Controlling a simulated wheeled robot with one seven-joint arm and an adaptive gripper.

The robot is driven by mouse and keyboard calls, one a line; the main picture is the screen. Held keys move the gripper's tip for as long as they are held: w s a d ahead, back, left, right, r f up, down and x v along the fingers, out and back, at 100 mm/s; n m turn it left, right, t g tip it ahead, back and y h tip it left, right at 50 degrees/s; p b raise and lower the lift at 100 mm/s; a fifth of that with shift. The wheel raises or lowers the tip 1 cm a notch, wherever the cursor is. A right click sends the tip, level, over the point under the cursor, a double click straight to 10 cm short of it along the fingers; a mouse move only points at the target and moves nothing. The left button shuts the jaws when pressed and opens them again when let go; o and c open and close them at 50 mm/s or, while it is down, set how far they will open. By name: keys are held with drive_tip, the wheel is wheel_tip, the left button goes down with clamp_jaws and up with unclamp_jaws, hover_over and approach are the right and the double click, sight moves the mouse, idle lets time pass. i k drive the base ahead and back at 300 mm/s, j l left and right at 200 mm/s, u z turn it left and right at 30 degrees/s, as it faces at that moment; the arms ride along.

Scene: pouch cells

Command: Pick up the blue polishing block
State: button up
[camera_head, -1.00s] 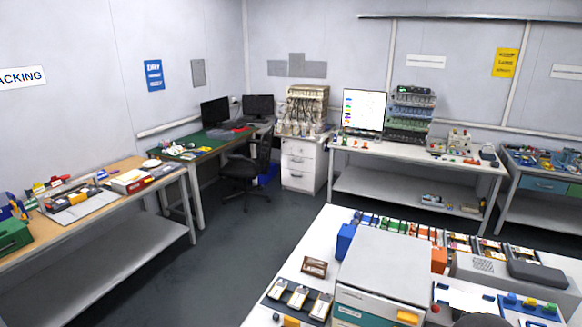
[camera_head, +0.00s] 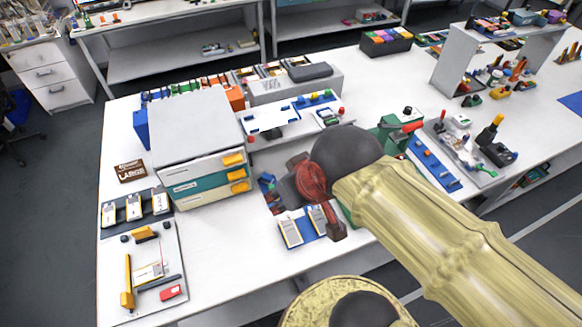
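I cannot tell for certain which thing is the blue polishing block. Small blue pieces (camera_head: 267,181) lie just left of my gripper, partly hidden by it. A larger upright blue block (camera_head: 141,127) stands against the left side of the drawer cabinet, farther from my gripper. My gripper (camera_head: 288,190) is dark with a red wrist part and hangs over the middle of the white table, right of the cabinet. My arm hides much of it, and its fingertips are not clear.
The grey drawer cabinet (camera_head: 200,135) stands left of my gripper. A blue tray with white packs (camera_head: 303,228) lies just below it. A green machine with a red handle (camera_head: 395,132) is to the right. A tool board (camera_head: 145,275) lies at front left. Bare table (camera_head: 225,235) shows below the cabinet.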

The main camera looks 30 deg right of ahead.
sight(267, 178)
drive_tip(key=z, duration=0.3)
drive_tip(key=j+z, duration=0.6)
drive_tip(key=z, duration=0.15)
drive_tip(key=k, duration=0.05)
